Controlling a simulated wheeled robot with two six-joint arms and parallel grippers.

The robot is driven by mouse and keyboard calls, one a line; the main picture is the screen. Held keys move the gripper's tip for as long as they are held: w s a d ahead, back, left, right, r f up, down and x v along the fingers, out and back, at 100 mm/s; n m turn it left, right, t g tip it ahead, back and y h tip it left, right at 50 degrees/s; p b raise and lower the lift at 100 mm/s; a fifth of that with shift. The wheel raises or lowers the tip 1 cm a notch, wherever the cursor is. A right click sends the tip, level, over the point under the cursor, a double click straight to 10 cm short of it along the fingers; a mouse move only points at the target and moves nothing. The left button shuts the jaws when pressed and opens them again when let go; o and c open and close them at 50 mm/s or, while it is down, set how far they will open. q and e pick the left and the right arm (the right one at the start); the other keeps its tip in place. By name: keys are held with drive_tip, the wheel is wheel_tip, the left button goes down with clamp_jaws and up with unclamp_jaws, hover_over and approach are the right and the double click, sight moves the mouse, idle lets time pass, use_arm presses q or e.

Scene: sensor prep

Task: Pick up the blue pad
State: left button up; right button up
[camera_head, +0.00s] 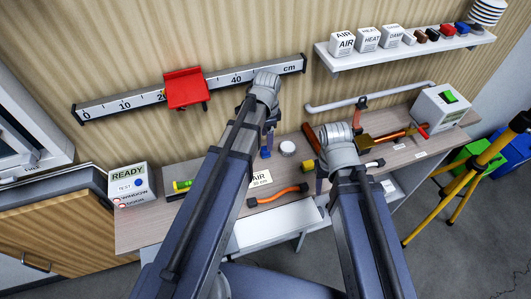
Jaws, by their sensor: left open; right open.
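A small blue block (462,28) sits on the wall shelf at the upper right, in a row with other coloured blocks; it may be the blue pad. Another small blue item (265,153) lies on the workbench below my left gripper, and its shape is too small to tell. My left gripper (270,122) is open, in front of the wall above the bench, apart from the shelf. My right gripper (321,176) is open and low over the bench, partly hidden by its own wrist. Nothing shows held in either gripper.
White boxes (367,39) share the shelf (408,50). A red slider (185,88) sits on the wall ruler (118,104). The bench (150,228) holds a READY box (130,185), an orange-handled tool (278,195) and a box with a green button (440,106). A yellow tripod (470,185) stands right.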

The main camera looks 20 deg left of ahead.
sight(266, 152)
use_arm(q)
drive_tip(key=shift+f+b, duration=0.7)
drive_tip(key=shift+f, duration=0.3)
drive_tip(key=shift+f, duration=0.1)
drive_tip(key=f+b, duration=0.5)
drive_tip(key=shift+w+a+f, duration=0.1)
drive_tip(key=shift+w+a, duration=0.05)
drive_tip(key=shift+a, duration=0.1)
clamp_jaws()
